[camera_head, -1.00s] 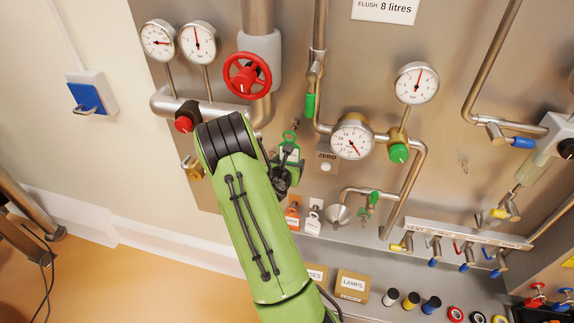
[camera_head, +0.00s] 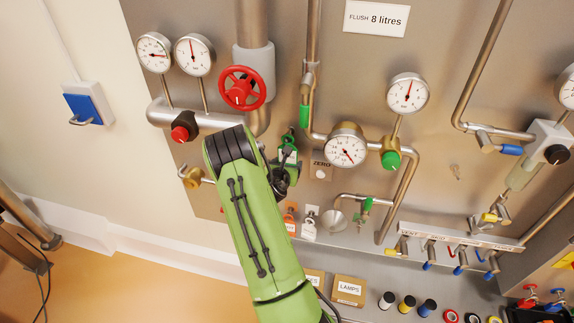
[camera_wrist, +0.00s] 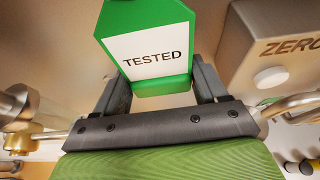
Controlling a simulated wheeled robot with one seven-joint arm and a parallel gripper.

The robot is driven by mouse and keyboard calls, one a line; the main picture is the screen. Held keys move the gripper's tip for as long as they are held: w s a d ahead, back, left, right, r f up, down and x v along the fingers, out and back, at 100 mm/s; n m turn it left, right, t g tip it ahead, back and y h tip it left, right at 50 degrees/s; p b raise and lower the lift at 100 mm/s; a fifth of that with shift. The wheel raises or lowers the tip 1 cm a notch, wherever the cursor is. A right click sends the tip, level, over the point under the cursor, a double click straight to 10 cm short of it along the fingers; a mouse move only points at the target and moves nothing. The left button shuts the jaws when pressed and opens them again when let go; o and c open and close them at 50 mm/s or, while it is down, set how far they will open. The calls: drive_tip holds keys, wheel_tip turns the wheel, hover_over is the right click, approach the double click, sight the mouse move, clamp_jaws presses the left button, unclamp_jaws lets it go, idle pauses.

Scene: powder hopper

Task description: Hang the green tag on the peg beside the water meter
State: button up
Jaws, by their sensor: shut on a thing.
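The green tag (camera_head: 288,155) is upright in my gripper (camera_head: 284,168), in front of the steel panel, left of the ZERO box. In the wrist view the tag (camera_wrist: 150,18) shows a white label reading TESTED, and its lower end is between the two dark fingers of my gripper (camera_wrist: 163,88). The tag's top is outside the wrist view. A round dial (camera_head: 345,145) above the ZERO box (camera_head: 320,169) may be the water meter. Whether a peg is behind the tag's upper end, and whether they touch, I cannot tell.
An orange tag (camera_head: 290,217) and a white tag (camera_head: 309,225) hang below my gripper. A red handwheel (camera_head: 242,88) and a red-capped valve (camera_head: 185,126) are at the upper left. A steel funnel (camera_head: 333,220) and pipes are to the right.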

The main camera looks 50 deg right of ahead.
drive_tip(key=o, duration=1.1)
drive_tip(key=b+v, duration=0.3)
drive_tip(key=v, duration=1.2)
drive_tip(key=shift+s+a+r, duration=0.15)
drive_tip(key=shift+a+r, duration=0.1)
drive_tip(key=shift+a, duration=0.05)
